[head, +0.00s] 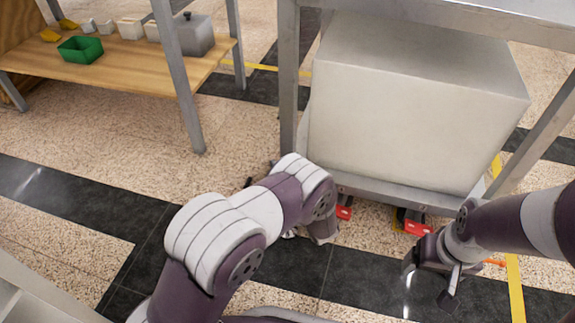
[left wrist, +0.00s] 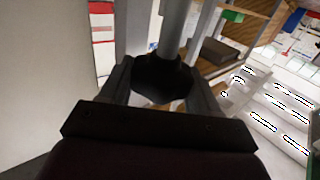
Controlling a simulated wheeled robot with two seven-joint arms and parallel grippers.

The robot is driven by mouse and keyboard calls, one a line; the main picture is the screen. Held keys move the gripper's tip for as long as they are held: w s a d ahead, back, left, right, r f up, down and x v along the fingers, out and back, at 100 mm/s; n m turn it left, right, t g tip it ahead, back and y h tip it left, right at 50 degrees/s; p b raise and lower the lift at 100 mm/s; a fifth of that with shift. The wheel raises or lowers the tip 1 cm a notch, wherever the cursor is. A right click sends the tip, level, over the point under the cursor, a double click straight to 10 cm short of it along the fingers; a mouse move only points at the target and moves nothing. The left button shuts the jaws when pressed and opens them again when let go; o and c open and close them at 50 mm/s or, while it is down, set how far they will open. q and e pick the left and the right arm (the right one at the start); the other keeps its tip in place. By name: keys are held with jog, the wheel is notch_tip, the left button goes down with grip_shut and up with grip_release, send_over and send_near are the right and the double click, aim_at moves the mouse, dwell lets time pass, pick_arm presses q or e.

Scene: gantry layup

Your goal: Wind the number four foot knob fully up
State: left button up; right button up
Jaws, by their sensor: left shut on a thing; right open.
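In the left wrist view a dark, faceted foot knob (left wrist: 163,76) sits at the lower end of a grey post (left wrist: 175,25). My left gripper (left wrist: 162,92) has a finger on either side of the knob and is shut on it. No number is readable on it. In the head view my left arm reaches down beside the frame's near left leg, and the arm hides the knob and most of the left gripper. My right gripper (head: 432,286) is open and empty, low over the dark floor strip, right of the left arm.
A metal frame (head: 289,90) carries a large pale block (head: 415,100). Red parts (head: 345,212) show under its lower rail. A wooden shelf (head: 110,72) with a green bin (head: 80,49) stands at the back left. Speckled floor lies open at left.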

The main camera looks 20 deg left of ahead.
pick_arm(q)
jog(key=shift+n+g+y, duration=1)
jog(key=shift+g+y, duration=0.1)
jog(key=shift+y, duration=0.1)
jog(key=shift+b, duration=0.3)
jog(key=o, duration=1)
jog(key=shift+s+d+r+p, duration=0.15)
jog(key=shift+s+d+p, duration=0.1)
jog(key=shift+d+p, duration=0.1)
jog(key=p+v, duration=0.2)
jog(key=v, duration=0.4)
jog(key=p+v, duration=0.2)
jog(key=v, duration=0.3)
jog(key=shift+s+d+f+p, duration=0.2)
jog(key=shift+d+p, duration=0.2)
